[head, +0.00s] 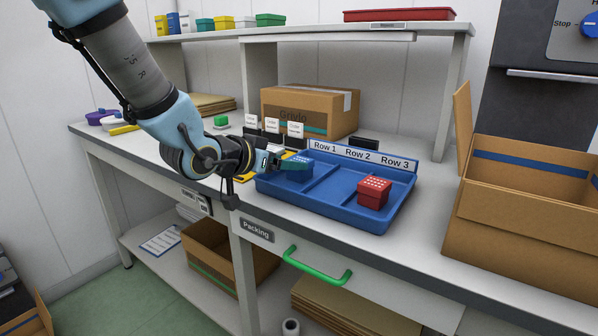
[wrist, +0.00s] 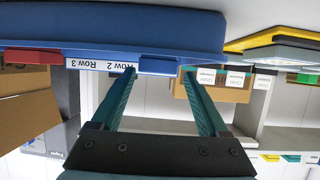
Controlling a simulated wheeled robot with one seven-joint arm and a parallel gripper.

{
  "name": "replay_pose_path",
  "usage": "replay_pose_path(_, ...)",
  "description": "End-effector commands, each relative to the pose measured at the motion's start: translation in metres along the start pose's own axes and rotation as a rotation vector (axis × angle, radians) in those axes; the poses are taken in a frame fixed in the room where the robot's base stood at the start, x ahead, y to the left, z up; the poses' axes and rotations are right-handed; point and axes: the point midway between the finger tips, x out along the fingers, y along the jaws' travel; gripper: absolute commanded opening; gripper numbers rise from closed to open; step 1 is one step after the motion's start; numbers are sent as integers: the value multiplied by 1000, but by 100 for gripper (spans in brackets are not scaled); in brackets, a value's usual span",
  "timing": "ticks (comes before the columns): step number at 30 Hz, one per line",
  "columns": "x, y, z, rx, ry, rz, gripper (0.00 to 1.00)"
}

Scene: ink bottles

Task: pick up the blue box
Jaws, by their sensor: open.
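The blue box (head: 303,160), with white dots on top, sits in the Row 1 side of the blue tray (head: 330,208), partly hidden by my gripper. My gripper (head: 292,168) is at the box from the left, its teal fingers open. In the wrist view, which is upside down, the blue box (wrist: 160,64) shows above the tray wall (wrist: 150,25), in line with the gap between my fingertips (wrist: 160,73). I cannot tell whether the fingers touch it.
A red box (head: 373,192) with white dots stands in the Row 3 side of the tray. Small white cards (head: 272,126) and a closed cardboard box (head: 308,110) stand behind. A large open carton (head: 520,210) is at the right. A shelf (head: 320,36) spans above the bench.

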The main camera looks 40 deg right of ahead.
Motion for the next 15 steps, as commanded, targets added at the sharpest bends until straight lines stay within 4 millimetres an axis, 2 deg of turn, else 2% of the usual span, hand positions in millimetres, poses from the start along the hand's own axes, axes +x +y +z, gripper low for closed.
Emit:
replay_pose_path(9,41,4,-2,-1,-2,2,78)
replay_pose_path(15,52,2,-3,-1,-1,-2,78)
